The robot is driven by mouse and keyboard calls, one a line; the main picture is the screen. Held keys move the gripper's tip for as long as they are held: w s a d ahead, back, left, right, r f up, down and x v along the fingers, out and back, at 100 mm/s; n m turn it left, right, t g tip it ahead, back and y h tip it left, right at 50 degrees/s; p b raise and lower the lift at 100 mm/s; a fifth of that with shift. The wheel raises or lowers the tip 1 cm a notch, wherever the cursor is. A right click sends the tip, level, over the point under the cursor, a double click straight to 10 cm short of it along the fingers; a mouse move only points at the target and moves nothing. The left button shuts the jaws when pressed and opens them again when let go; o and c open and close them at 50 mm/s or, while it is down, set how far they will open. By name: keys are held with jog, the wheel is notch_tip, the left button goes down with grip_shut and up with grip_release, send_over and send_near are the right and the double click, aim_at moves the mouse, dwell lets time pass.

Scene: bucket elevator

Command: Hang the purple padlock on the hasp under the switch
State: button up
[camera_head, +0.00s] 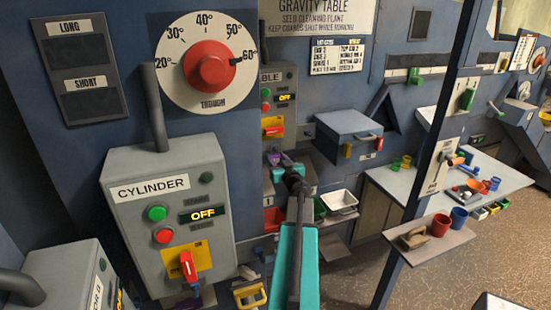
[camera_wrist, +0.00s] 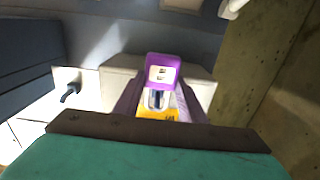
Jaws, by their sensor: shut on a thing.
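The purple padlock (camera_head: 273,158) is at the end of my outstretched arm in the head view. It also shows in the wrist view (camera_wrist: 163,62), ahead of my teal gripper body, with a pale patch on its face. My gripper (camera_head: 285,166) is shut on the padlock and holds it just below the grey switch box lettered "BLE" (camera_head: 285,92). That box has a red handle switch (camera_head: 273,128) on a yellow plate. The hasp under it is not clearly visible, and I cannot tell whether the padlock touches it.
A grey CYLINDER box (camera_head: 150,225) with a red switch stands at the near left. A blue box (camera_head: 347,135) juts from the wall right of my gripper. Bins, including a white one (camera_head: 340,201), sit below. A dark post (camera_head: 433,140) stands further right. A dark hook (camera_wrist: 70,92) shows in the wrist view.

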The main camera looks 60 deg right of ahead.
jog(key=shift+f, duration=0.55)
dwell(0.5)
jog(key=o, duration=1.2)
jog(key=shift+s, duration=0.1)
jog(key=shift+f+p+v, duration=0.15)
jog(key=shift+p+v, duration=0.45)
jog(key=shift+v, duration=1.9)
jog(key=shift+f+p+v, duration=0.15)
jog(key=shift+p+v, duration=0.4)
jog(key=shift+v, duration=1.95)
jog(key=shift+f, duration=0.1)
